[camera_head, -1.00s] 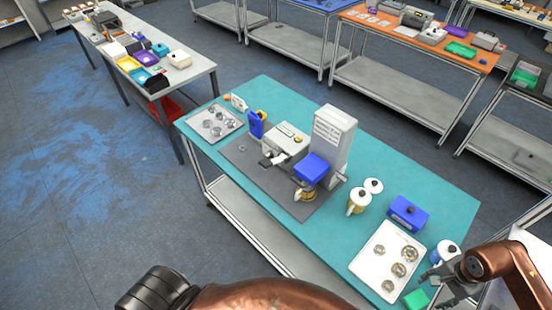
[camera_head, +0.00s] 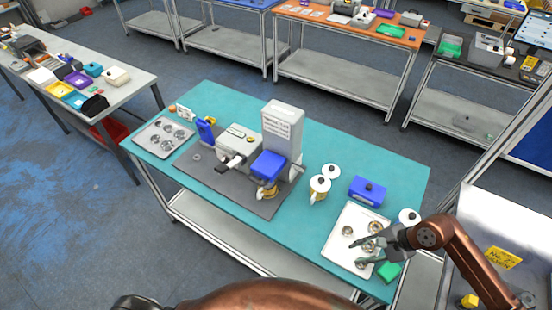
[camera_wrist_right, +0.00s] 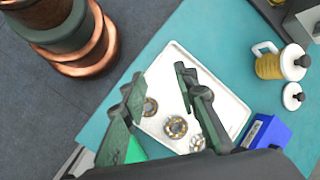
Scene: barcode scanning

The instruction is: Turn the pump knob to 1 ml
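My left gripper is out of view.
Round metal parts lie in the tray. A green block (camera_head: 389,272) is beside it. A tall grey machine (camera_head: 283,135) with a blue part (camera_head: 268,166) stands on the dark mat (camera_head: 250,201). Another parts tray (camera_head: 150,138) is far left.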

